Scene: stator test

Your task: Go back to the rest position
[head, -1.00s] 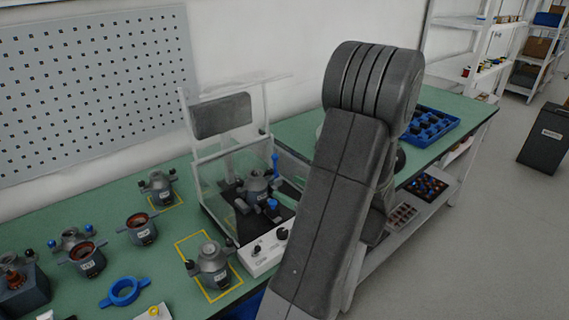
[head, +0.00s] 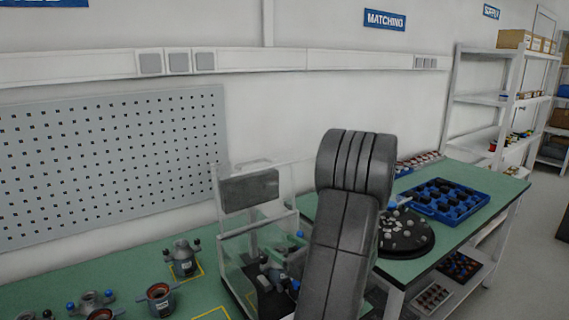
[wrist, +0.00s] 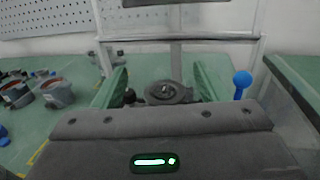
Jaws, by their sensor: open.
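My gripper (wrist: 162,92) shows in the wrist view, with its two green-tinted fingers wide apart. Between and beyond the fingers is a dark round fixture part (wrist: 168,93), and nothing is seen held. Inside the station a dark stator unit (head: 272,272) is partly covered by my arm. A blue-knobbed lever (wrist: 242,82) stands at the right in the wrist view.
Several stator housings, one of them grey (head: 184,260), stand on the green bench (head: 130,265) at left. Right of my arm are a dark round turntable (head: 408,238) and a blue tray (head: 440,198). A pegboard (head: 110,165) hangs on the wall. Shelves (head: 490,100) stand at the far right.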

